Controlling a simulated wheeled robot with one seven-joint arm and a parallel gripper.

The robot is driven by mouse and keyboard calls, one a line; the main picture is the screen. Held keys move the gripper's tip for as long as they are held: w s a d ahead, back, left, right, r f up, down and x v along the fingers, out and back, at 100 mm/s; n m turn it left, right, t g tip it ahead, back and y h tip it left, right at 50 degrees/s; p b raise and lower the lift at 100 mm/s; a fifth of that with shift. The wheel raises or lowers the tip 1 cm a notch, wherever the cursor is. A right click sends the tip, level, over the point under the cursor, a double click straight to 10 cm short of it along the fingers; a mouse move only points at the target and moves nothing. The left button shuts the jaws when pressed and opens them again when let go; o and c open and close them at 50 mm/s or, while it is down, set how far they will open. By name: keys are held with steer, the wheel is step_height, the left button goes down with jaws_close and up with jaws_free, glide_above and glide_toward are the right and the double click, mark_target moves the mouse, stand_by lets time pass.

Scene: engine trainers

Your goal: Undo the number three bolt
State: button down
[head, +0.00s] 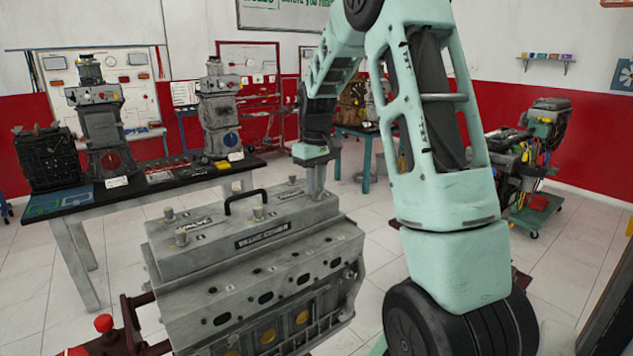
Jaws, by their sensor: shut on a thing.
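A grey engine block with a cover (215,243) stands in front of me. A black handle (245,200) arches over the cover. Stubby bolts stand on the cover: two at its left end (168,214) (182,238), one near the middle (258,211), and a small one toward the far right (292,180). I cannot read any bolt numbers. My gripper (316,186) points straight down at the cover's right end. It is shut on what appears to be a bolt there, which its fingers mostly hide.
A black-topped bench (150,190) behind on the left carries engine models and trays. A red stand (128,325) shows beside the block's lower left. A green wheeled trolley (535,212) with an engine stands at right. Tiled floor (40,265) is open at left.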

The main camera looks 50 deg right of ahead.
steer(key=n, duration=0.4)
steer(key=shift+r+n+p, duration=0.1)
steer(key=shift+n+p, duration=0.2)
steer(key=shift+p, duration=0.05)
steer(key=n, duration=0.3)
steer(key=shift+n+p, duration=0.35)
steer(key=shift+n, duration=0.05)
steer(key=n+p, duration=0.1)
steer(key=n, duration=0.3)
steer(key=shift+n+p, duration=0.6)
steer(key=shift+n, duration=1)
steer(key=c, duration=1.3)
jaws_free()
steer(key=shift+c, duration=0.2)
step_height(320, 180, up, 17)
steer(key=b, duration=0.3)
steer(key=shift+r, duration=0.15)
